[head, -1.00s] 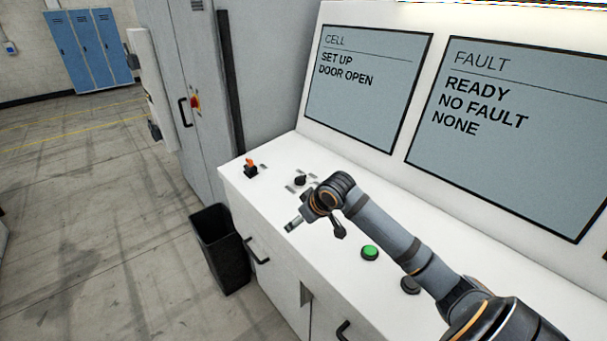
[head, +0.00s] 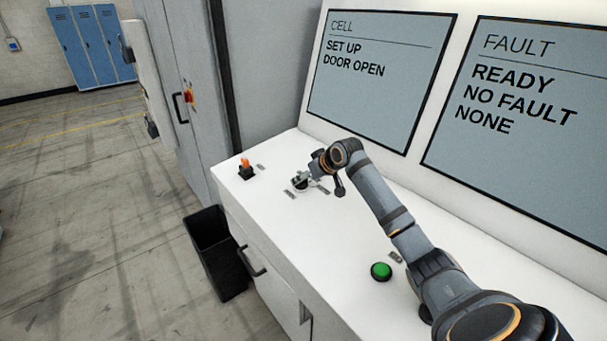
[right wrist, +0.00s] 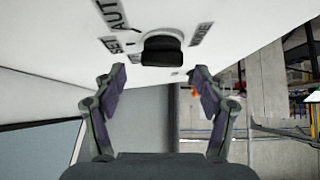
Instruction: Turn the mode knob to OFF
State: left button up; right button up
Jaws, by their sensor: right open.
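The mode knob is a black round knob on the white console top. In the right wrist view the mode knob (right wrist: 163,50) sits between lettered plates, with "AUT" and "SET" partly readable to its left and "MODE" to its right. Its exact setting is hard to tell. My right gripper (right wrist: 160,77) is open and empty, its fingertips either side of the knob's line and apparently just short of it. In the head view my right gripper (head: 301,179) is over the knob, mostly hiding it. My left gripper is not in view.
An orange-topped switch (head: 246,170) stands left of the knob on the console (head: 340,255). A green button (head: 381,271) lies nearer, beside my arm. The cell screen (head: 380,80) reads "SET UP, DOOR OPEN"; the fault screen (head: 515,120) reads "READY, NO FAULT, NONE". A black bin (head: 217,255) stands on the floor.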

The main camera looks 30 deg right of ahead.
jog(key=shift+x, duration=0.85)
jog(key=shift+w+a+f, duration=0.1)
jog(key=shift+a, duration=0.1)
jog(key=shift+c, duration=0.4)
jog(key=c, duration=1.1)
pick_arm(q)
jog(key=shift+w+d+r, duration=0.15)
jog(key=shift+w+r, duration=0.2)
pick_arm(e)
jog(key=shift+d, duration=0.1)
